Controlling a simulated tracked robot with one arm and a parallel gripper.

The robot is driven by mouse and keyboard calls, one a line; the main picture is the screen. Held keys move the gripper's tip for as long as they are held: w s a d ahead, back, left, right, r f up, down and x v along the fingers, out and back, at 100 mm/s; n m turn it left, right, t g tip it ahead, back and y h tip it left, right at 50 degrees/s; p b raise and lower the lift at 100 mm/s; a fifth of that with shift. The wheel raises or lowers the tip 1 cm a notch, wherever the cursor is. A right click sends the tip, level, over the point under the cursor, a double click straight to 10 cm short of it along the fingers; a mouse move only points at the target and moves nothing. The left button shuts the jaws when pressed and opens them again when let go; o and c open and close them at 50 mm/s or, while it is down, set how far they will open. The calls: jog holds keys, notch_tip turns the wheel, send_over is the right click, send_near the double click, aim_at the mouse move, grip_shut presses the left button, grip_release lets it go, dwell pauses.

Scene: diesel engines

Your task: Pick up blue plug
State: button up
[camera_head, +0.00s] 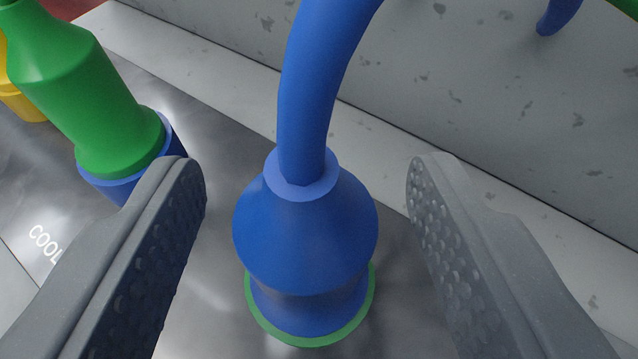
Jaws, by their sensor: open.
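A blue plug (305,230) stands in the middle of the view, with a thick blue hose (320,90) rising from its top. Its base sits in or on a green ring (315,338) on the grey metal surface. My gripper (307,180) is open, with one grey studded finger on each side of the plug. Gaps show between the plug and both fingers, so neither appears to touch it.
A green plug (95,105) sits at a blue ring (115,188) on the left, close to the left finger. A yellow part (20,98) is behind it. A pale speckled wall (480,100) rises behind and to the right. White lettering (45,243) marks the metal surface (210,290) at left.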

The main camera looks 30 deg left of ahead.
jog(key=x, duration=0.2)
jog(key=shift+w+a+f, duration=0.15)
jog(key=shift+w+a, duration=0.05)
jog(key=shift+w, duration=0.05)
jog(key=c, duration=1.1)
